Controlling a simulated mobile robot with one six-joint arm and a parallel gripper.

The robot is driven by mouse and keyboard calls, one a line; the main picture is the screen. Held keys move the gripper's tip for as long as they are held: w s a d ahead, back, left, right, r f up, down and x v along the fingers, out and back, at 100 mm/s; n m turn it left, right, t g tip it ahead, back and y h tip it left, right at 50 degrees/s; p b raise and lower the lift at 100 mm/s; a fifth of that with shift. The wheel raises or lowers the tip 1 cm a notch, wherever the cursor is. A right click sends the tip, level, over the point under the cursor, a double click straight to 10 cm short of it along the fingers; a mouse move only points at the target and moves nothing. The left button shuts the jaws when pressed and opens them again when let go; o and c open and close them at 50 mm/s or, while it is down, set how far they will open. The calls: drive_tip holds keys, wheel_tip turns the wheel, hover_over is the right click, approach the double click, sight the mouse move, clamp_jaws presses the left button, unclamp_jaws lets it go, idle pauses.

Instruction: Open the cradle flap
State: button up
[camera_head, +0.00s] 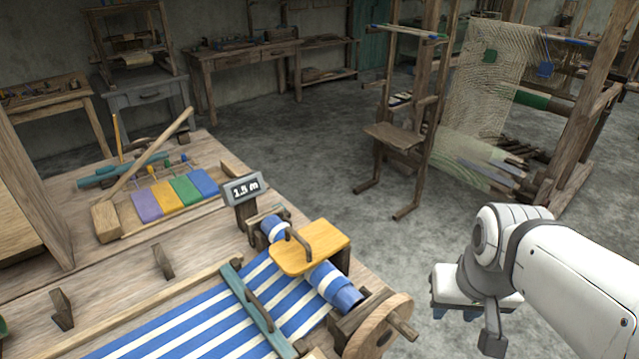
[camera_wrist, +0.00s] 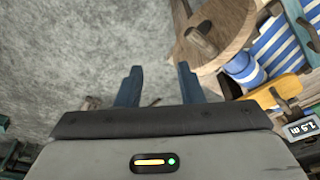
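The cradle flap is most likely the yellow wooden plate (camera_head: 311,247) with a dark curved handle (camera_head: 298,244). It lies over the roll of blue-and-white striped cloth (camera_head: 336,285) at the table's right edge. My gripper (camera_head: 460,312) is to the right of the table, apart from the plate, over the floor. In the wrist view its two blue fingers (camera_wrist: 158,84) stand apart with only floor between them, so it is open and empty.
A round wooden wheel with a peg (camera_head: 378,328) stands at the roll's near end. A "1.5 m" display (camera_head: 241,190) stands behind the plate. A blue-green bar (camera_head: 258,308) crosses the striped cloth. A wooden stool (camera_head: 397,137) and large loom stand behind. Floor between table and stool is clear.

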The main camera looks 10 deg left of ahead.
drive_tip(key=w+a+r+n+p, duration=0.2)
drive_tip(key=w+a+r+n, duration=0.15)
drive_tip(key=w+a, duration=0.4)
drive_tip(key=n+g+h+p, duration=0.1)
drive_tip(key=n+p, duration=0.4)
drive_tip(key=n, duration=0.1)
approach(295, 234)
drive_tip(key=f, duration=0.5)
drive_tip(key=w+f, duration=0.1)
drive_tip(key=f, duration=0.2)
drive_tip(key=shift+w+d+p, duration=0.1)
drive_tip(key=shift+d+p, duration=0.25)
drive_tip(key=shift+p, duration=0.05)
clamp_jaws()
